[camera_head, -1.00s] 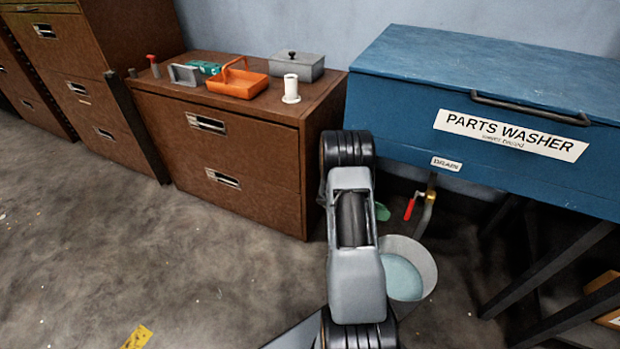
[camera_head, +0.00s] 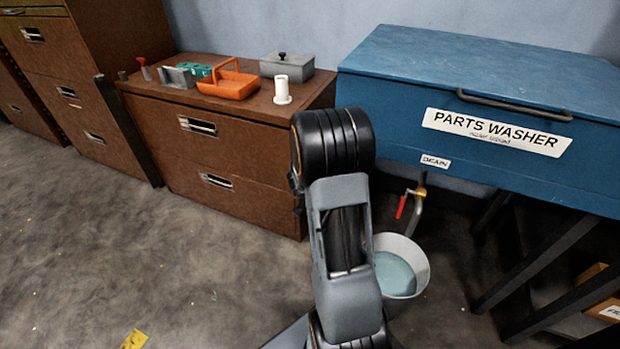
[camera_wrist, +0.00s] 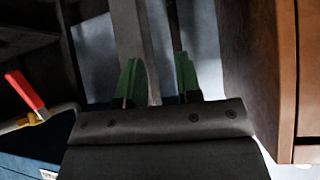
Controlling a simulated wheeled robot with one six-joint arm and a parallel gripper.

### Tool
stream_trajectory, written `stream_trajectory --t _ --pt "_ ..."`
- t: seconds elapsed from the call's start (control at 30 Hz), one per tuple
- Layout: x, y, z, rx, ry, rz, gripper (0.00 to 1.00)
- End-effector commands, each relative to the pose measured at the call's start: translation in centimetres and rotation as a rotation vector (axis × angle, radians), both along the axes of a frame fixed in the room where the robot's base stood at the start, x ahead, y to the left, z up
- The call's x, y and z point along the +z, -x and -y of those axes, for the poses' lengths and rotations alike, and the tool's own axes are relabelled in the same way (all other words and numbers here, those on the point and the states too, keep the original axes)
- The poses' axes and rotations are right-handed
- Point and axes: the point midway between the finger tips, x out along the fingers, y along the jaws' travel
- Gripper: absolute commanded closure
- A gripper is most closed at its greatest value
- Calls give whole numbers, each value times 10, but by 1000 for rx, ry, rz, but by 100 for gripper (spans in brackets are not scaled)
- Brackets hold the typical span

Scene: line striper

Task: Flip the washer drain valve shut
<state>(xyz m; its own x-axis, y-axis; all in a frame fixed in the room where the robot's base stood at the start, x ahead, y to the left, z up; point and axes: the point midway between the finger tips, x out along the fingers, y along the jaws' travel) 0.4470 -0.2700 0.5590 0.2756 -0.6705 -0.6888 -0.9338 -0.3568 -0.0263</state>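The drain valve (camera_head: 418,196) is a brass pipe fitting under the blue parts washer (camera_head: 500,120), below the DRAIN label (camera_head: 435,161). Its red lever (camera_head: 401,207) hangs down at a slant, left of the pipe. In the wrist view the red lever (camera_wrist: 25,90) is at the left edge, beside the brass fitting (camera_wrist: 20,123). My gripper (camera_wrist: 158,80) shows two green fingertips with a gap between them; it is open and apart from the lever. In the head view my gripper is hidden behind my arm.
A bucket (camera_head: 418,266) with pale blue liquid stands below the valve. A brown cabinet (camera_head: 255,155) is to the left, bearing an orange basket (camera_head: 230,86), a grey box (camera_head: 287,66) and a white spool (camera_head: 282,92). Dark washer legs (camera_head: 535,275) stand at right.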

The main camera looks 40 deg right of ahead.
Motion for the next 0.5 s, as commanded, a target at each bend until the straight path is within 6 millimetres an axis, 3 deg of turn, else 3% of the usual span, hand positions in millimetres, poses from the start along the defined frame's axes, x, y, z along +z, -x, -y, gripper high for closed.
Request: stream_trajectory --t 0.2,0.5 --pt "20 -21 -26 130 -35 66 68" --pt "31 -32 -45 220 -65 99 68"
